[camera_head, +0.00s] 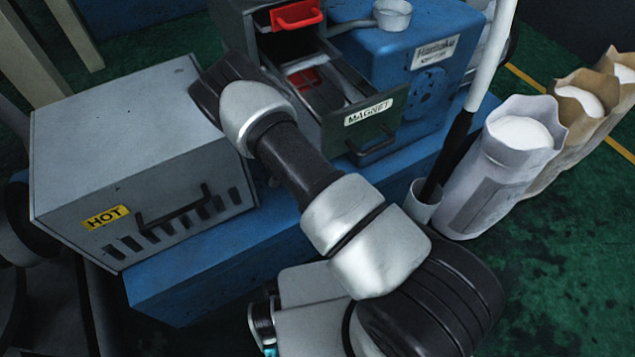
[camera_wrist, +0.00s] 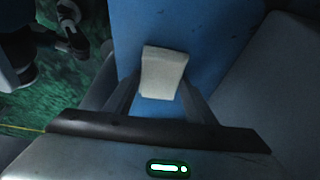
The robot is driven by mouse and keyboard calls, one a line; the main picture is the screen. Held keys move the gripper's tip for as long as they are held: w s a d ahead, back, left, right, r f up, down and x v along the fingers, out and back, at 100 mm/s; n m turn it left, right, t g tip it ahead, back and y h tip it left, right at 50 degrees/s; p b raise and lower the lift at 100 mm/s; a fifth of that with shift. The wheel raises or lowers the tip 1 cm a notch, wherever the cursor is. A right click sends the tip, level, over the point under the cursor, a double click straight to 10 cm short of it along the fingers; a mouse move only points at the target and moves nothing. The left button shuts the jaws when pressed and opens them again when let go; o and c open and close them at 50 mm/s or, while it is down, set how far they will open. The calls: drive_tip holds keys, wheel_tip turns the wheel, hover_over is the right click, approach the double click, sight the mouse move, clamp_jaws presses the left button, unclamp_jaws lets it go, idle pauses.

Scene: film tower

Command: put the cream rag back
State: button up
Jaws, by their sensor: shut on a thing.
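The cream rag (camera_wrist: 164,72) is a small pale block-like shape in the wrist view. My gripper (camera_wrist: 162,88) is shut on it, with one dark finger at each side. Blue surface shows behind the rag; I cannot tell whether the rag touches it. In the head view the rag does not show, and I cannot make out my gripper's fingers around my arm.
A grey box labelled HOT (camera_head: 140,160) stands left on the blue bench (camera_head: 215,270). An open drawer labelled MAGNET (camera_head: 365,125) holds red items. A red-handled drawer (camera_head: 295,17) is above it. Paper sacks (camera_head: 500,165) stand right.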

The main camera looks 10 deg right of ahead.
drive_tip(key=o, duration=1)
drive_tip(key=p+v, duration=0.3)
drive_tip(key=v, duration=0.9)
drive_tip(key=shift+r, duration=0.2)
